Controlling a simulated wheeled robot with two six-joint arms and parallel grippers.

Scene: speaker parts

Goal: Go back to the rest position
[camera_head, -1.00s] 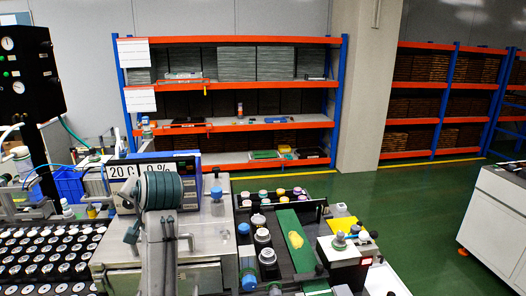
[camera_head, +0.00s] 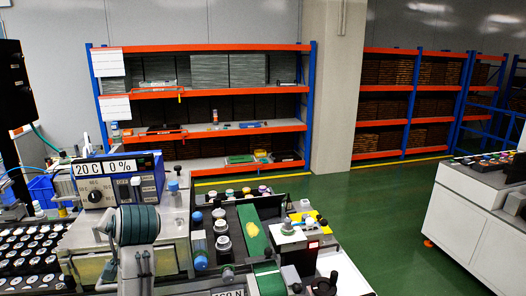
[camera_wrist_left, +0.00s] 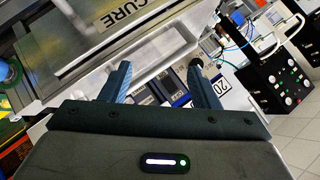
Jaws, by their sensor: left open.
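My left gripper (camera_wrist_left: 162,86) shows in the left wrist view with its two dark blue fingers wide apart and nothing between them. A metal machine with a "CURE" label (camera_wrist_left: 122,14) lies beyond the fingers at the upper left. A control box with a "20" display (camera_wrist_left: 218,84) shows beyond the right finger. In the head view, a grey link of my arm with dark green bands (camera_head: 137,225) stands in front of the metal bench; my left gripper cannot be made out there. My right gripper is not in view.
A dark tray of parts with a green strip (camera_head: 252,235) stands right of the arm. A tray of round parts (camera_head: 30,240) lies at left. A shelf (camera_head: 215,126) stands behind. A white bench (camera_head: 465,215) is at right, with clear green floor (camera_head: 375,215) between.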

